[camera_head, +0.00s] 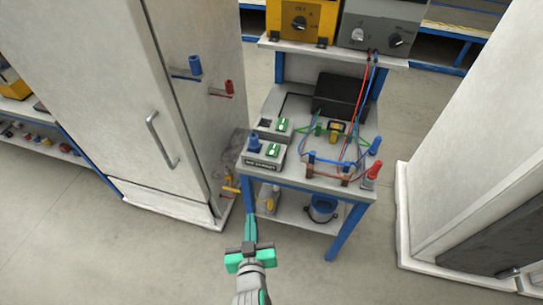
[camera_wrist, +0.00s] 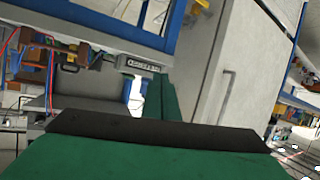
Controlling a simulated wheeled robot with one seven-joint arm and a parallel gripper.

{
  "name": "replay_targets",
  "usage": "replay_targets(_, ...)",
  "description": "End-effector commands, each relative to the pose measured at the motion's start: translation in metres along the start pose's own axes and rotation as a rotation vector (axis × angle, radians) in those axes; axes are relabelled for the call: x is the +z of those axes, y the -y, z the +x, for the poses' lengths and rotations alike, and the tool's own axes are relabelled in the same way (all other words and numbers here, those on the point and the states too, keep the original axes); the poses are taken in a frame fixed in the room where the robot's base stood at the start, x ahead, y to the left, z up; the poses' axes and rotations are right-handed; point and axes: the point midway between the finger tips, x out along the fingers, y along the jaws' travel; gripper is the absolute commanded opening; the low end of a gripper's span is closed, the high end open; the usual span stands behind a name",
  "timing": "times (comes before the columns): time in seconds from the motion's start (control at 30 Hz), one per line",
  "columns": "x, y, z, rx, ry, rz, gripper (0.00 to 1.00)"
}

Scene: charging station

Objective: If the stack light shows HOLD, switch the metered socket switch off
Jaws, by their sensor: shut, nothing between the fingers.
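Two grey socket boxes stand at the left of the bench top. The front box (camera_head: 264,163) has a dark label plate (camera_head: 262,164) too small to read, a blue socket (camera_head: 254,143) and a green switch (camera_head: 272,150). The rear box carries another green switch (camera_head: 282,125). I cannot tell the switch positions. A labelled box front (camera_wrist: 143,65) also shows in the wrist view. No stack light can be made out, so its state is not visible. My gripper (camera_head: 251,222) is shut and empty, in front of the bench's left front leg. Its green fingers (camera_wrist: 160,97) show in the wrist view.
The bench (camera_head: 320,184) carries wires and terminals at right, a black panel (camera_head: 340,95) behind and instruments above. A tall white cabinet (camera_head: 120,100) with a handle is left; another pale cabinet (camera_head: 480,140) is right. The floor in front is clear.

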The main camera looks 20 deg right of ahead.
Motion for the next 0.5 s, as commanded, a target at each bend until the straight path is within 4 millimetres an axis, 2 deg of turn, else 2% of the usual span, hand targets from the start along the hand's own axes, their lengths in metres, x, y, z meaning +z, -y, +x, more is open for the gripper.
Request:
replay_targets(0.03, -0.017, -0.004, 0.013, 0.026, -0.005, 0.012, 0.00)
replay_targets(0.2, -0.059, -0.022, 0.046, 0.123, 0.015, 0.061, 0.00)
replay_targets(0.33, -0.095, -0.037, 0.064, 0.198, 0.027, 0.116, 0.00)
replay_targets(0.5, -0.131, -0.053, 0.075, 0.276, 0.044, 0.186, 0.00)
